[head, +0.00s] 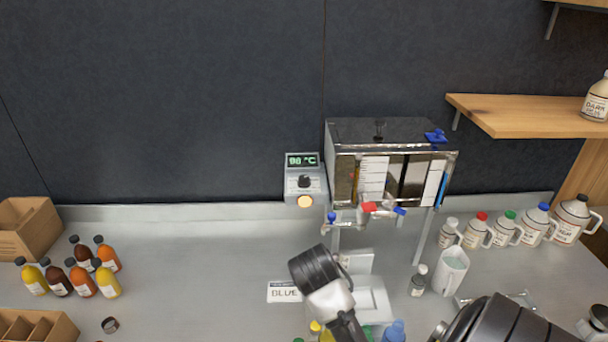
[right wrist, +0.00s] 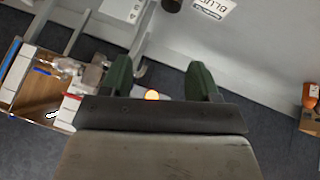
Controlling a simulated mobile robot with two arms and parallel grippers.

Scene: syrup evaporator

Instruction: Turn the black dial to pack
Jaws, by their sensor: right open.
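The black dial (head: 304,182) is on the front of a small grey control box (head: 291,185) against the wall. Above it a green display reads what looks like 96 °C, and below it a round yellow light (head: 305,201) glows. The lettering around the dial is too small to read. My right gripper (right wrist: 160,68) is open and empty in the right wrist view. A yellow light (right wrist: 152,95) shows beyond and between its two dark green fingers; the dial is hidden there. I cannot make out the right gripper's fingers in the head view. My left gripper is not in view.
The steel evaporator (head: 380,131) with coloured valves stands right of the box. Syrup bottles (head: 82,282) and crates are at left. Several jugs (head: 505,230) and a white pitcher (head: 451,270) are at right. A BLUE sign (head: 284,292) lies on the counter.

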